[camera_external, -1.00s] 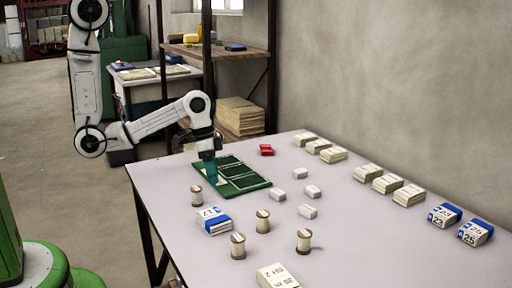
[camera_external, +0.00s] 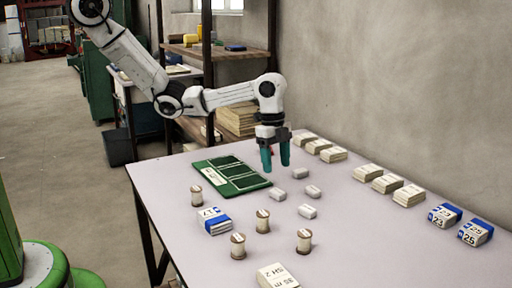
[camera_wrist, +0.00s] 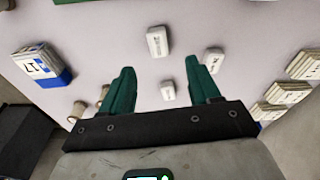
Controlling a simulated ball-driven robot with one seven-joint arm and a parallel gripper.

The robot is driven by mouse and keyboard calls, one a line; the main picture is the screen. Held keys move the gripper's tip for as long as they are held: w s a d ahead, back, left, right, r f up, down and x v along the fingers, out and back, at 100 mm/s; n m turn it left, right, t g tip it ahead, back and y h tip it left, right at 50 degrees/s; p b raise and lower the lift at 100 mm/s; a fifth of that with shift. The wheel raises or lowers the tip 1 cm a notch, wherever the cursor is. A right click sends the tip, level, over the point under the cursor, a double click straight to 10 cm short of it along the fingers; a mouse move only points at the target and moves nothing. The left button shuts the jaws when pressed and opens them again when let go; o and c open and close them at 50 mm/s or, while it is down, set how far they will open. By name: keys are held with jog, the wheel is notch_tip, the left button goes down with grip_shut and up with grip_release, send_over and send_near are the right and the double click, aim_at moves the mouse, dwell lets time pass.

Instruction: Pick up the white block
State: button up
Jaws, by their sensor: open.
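Several small white blocks lie on the table: one at the left of the group (camera_external: 277,195), one at the right (camera_external: 312,192) and one nearest the camera (camera_external: 307,211). My gripper (camera_external: 276,160) hangs above the table, behind these blocks, with its two green fingers apart and nothing between them. In the wrist view my gripper (camera_wrist: 160,78) is open. A small white block (camera_wrist: 167,91) shows between the fingers, lower down on the table. Another white block (camera_wrist: 157,41) shows beyond the fingertips, and a third (camera_wrist: 213,60) near the right finger.
A green board (camera_external: 232,175) lies left of the blocks. Several spools (camera_external: 263,221) and a blue-banded pack (camera_external: 214,220) stand nearer. Rows of cream packs (camera_external: 385,184) line the wall side.

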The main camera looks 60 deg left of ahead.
aim_at(278, 191)
jog(key=f, duration=0.5)
jog(key=d+f, duration=0.1)
jog(key=f, duration=0.2)
jog(key=shift+f, duration=0.15)
jog(key=c, duration=1.1)
